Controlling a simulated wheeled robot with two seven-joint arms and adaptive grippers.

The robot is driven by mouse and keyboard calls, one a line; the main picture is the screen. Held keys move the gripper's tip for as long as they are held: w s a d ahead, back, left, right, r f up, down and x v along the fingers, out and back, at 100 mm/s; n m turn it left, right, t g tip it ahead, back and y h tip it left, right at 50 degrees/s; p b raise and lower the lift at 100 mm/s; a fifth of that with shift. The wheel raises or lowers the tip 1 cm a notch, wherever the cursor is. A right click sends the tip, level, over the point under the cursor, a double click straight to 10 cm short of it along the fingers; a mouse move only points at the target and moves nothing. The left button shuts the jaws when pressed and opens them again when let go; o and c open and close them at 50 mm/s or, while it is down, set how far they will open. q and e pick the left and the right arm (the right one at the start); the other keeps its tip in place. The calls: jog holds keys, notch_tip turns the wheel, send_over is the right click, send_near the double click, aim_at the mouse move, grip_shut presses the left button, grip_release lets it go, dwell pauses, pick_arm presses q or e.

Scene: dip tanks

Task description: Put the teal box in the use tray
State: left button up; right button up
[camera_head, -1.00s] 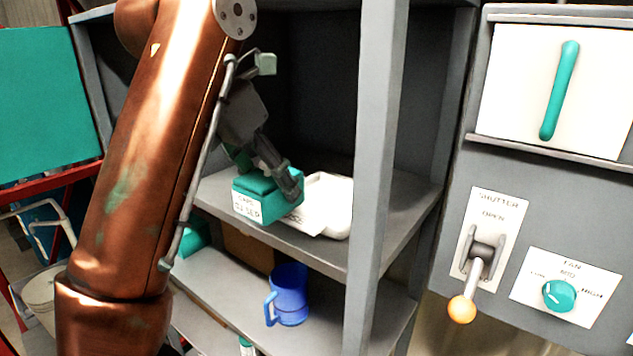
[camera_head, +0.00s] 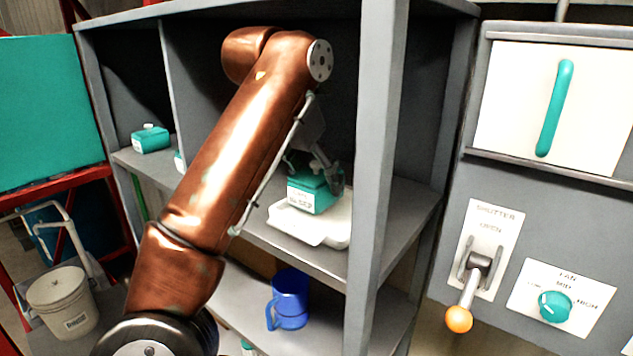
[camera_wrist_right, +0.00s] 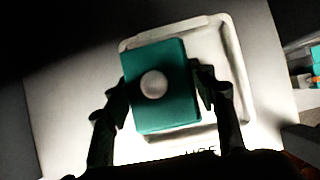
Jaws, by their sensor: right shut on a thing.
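The teal box (camera_head: 308,198) has a white label on its front and, in the wrist view, a round pale knob on its top (camera_wrist_right: 182,112). My right gripper (camera_head: 332,180) is shut on it, with one finger on each side in the wrist view (camera_wrist_right: 160,92). The box is upright over the white use tray (camera_head: 288,226), which sits on the middle shelf. Part of the lettering "USE" shows by the tray in the wrist view (camera_wrist_right: 228,40). I cannot tell whether the box touches the tray floor. My left gripper is out of view.
A grey shelf post (camera_head: 367,150) stands just right of the tray. A blue mug (camera_head: 290,300) is on the shelf below. Another teal container (camera_head: 150,139) stands in the left compartment. A shutter lever (camera_head: 470,290) and fan knob (camera_head: 555,306) are on the right panel.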

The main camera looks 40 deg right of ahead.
jog(key=shift+a+f, duration=0.1)
jog(key=shift+f, duration=0.45)
jog(key=shift+f, duration=0.1)
jog(key=shift+f, duration=0.1)
jog(key=o, duration=1.2)
